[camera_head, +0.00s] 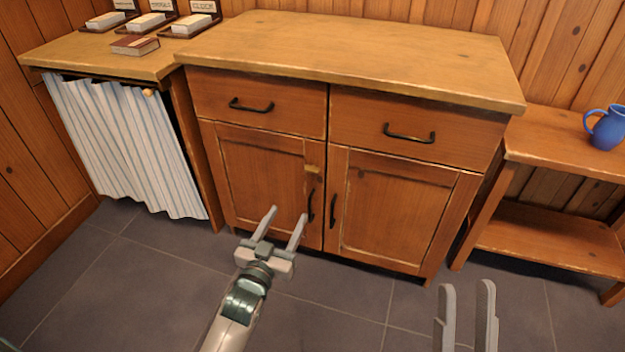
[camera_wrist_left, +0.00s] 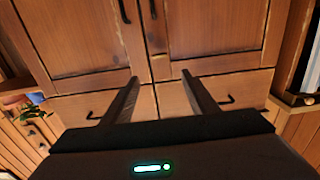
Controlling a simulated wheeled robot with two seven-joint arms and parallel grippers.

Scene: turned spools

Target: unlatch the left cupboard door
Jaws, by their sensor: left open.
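The cupboard's left door (camera_head: 255,175) is closed, with a dark upright handle (camera_head: 311,205) near its right edge. My left gripper (camera_head: 288,212) is open and empty, in front of the left door's lower part and below the latch in the head view. My right gripper (camera_head: 466,288) has its fingers apart and empty, low at the right, in front of the floor.
The right door (camera_head: 395,210) is closed, with its own handle (camera_head: 333,208). Two shut drawers (camera_head: 260,103) lie above the doors. A striped curtain (camera_head: 125,145) hangs at the left. A low shelf (camera_head: 560,145) with a blue mug (camera_head: 606,130) stands right. The floor in front is clear.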

